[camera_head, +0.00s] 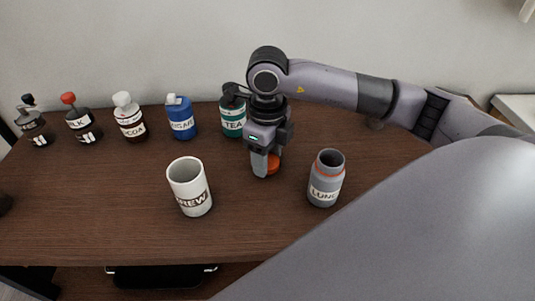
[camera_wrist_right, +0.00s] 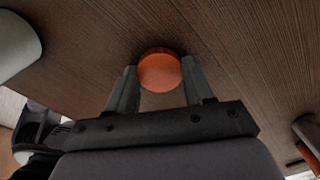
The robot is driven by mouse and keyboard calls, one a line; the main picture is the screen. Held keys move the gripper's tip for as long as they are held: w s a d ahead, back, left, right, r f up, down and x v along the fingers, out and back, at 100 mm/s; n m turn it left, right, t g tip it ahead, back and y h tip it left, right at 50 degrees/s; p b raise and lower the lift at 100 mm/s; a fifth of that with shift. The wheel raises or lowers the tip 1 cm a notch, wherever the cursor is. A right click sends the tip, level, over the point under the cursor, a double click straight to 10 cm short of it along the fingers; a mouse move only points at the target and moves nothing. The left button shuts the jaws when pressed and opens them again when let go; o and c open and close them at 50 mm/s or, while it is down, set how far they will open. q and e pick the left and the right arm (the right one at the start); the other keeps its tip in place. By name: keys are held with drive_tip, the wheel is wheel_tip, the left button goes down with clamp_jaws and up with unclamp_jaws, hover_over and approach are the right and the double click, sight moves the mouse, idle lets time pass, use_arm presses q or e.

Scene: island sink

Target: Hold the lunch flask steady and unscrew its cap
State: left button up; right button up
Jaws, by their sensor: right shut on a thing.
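The lunch flask (camera_head: 325,180) stands upright on the table, grey with an orange ring at its neck and a label partly reading LUNC. Its top is open and dark inside, with no cap on it. Its side shows at the right edge of the right wrist view (camera_wrist_right: 308,137). My right gripper (camera_head: 267,167) is shut on the orange cap (camera_wrist_right: 159,70), left of the flask and apart from it. The cap is low over the table; I cannot tell if it touches the wood. In the head view one finger partly hides the cap (camera_head: 273,163). My left gripper is not in view.
A white mug (camera_head: 188,188) labelled BREW stands left of my gripper. Behind is a row of several capped bottles, including the blue one (camera_head: 181,119) and the green TEA one (camera_head: 232,118), partly hidden by my arm. The table's front edge is clear.

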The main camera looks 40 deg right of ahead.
drive_tip(key=shift+f, duration=0.25)
drive_tip(key=o, duration=1.2)
drive_tip(key=shift+r, duration=0.15)
drive_tip(key=shift+c, duration=0.2)
